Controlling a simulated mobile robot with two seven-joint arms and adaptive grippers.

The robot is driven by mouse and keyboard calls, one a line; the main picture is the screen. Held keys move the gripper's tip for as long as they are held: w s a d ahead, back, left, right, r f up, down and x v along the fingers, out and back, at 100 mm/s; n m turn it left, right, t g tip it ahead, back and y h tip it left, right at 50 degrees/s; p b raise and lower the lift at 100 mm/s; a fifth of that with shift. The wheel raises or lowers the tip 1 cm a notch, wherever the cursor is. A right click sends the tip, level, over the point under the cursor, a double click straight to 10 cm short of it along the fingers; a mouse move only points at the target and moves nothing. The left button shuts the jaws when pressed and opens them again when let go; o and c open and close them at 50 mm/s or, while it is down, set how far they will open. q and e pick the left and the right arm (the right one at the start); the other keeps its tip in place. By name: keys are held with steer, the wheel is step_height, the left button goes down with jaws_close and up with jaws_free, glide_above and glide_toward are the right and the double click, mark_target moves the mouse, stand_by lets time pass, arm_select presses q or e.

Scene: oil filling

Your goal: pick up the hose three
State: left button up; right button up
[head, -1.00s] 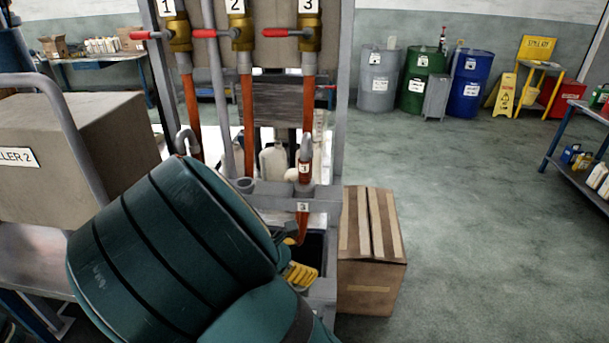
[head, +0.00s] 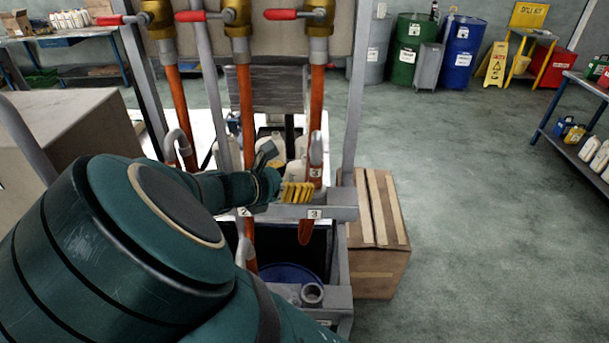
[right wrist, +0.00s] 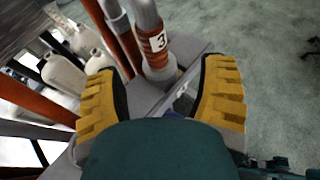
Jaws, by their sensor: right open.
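Hose three is orange and hangs from the valve at the right of the rack. Its grey nozzle (head: 316,150), with an orange band marked 3, stands upright at the bracket (head: 335,212) labelled 3. In the right wrist view, the nozzle (right wrist: 148,22) and its 3 band show between and just beyond the yellow fingers. My right gripper (head: 285,173) is open and empty, just left of the nozzle in the head view. In the right wrist view the gripper (right wrist: 166,75) has its fingers spread apart. My left gripper is not in view.
Two other orange hoses (head: 245,115) hang left of hose three. Pale bottles (right wrist: 65,73) stand behind the rack. A blue drum (head: 290,274) sits below the bracket. A cardboard box (head: 378,270) stands close right.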

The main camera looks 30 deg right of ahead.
mark_target(310, 177)
steer(key=x, duration=0.3)
steer(key=shift+w+f, duration=0.2)
steer(key=shift+w, duration=0.05)
steer(key=shift+d+f, duration=0.2)
steer(key=shift+d, duration=0.35)
steer(key=x, duration=0.2)
steer(key=b+x, duration=0.1)
steer(key=shift+w+d+f, duration=0.1)
steer(key=shift+w+f, duration=0.2)
steer(key=shift+w, duration=0.05)
steer(key=shift+d+f, duration=0.1)
steer(key=shift+d, duration=0.25)
jaws_close()
